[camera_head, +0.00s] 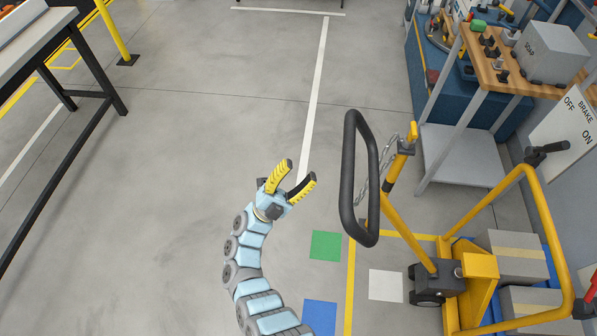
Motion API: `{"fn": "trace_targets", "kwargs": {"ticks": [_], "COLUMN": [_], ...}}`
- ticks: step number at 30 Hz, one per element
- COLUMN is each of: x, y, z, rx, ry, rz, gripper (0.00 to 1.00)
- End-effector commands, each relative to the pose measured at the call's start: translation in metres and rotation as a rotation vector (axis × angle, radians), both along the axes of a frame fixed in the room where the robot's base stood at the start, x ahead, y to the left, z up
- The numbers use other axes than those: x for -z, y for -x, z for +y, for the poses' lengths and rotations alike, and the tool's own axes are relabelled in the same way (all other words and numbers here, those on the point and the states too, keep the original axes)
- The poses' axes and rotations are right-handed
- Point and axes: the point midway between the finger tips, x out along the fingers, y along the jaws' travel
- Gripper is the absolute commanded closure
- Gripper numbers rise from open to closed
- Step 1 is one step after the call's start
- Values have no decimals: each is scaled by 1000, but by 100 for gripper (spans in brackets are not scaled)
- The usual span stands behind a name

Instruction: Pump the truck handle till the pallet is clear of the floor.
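The truck's black loop handle (349,185) stands upright at the right of centre, on a yellow shaft (408,232) that slopes down to the truck's yellow and grey base (453,271). My gripper (296,173) is left of the handle and apart from it. Its two yellow-and-black fingers are spread, with nothing between them. Behind the truck's base, grey boxes with tan tape (515,252) sit at the right edge. The pallet under them is mostly hidden, and I cannot tell whether it touches the floor.
A yellow tube frame (543,205) with a black knob rises around the truck's right side. A wooden-topped bench (478,66) stands behind it. A brake sign (566,122) hangs at right. A dark-legged table (72,97) is at left. The middle floor is clear.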

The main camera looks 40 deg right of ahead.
Motion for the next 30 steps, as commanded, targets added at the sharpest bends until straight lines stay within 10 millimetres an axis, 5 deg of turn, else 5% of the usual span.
{"fn": "trace_targets", "kwargs": {"ticks": [14, 30], "x": [-16, -71], "y": [0, 2], "z": [0, 0], "rx": [-1, 3], "ry": [0, 1], "rz": [-2, -4], "gripper": [44, 44]}}
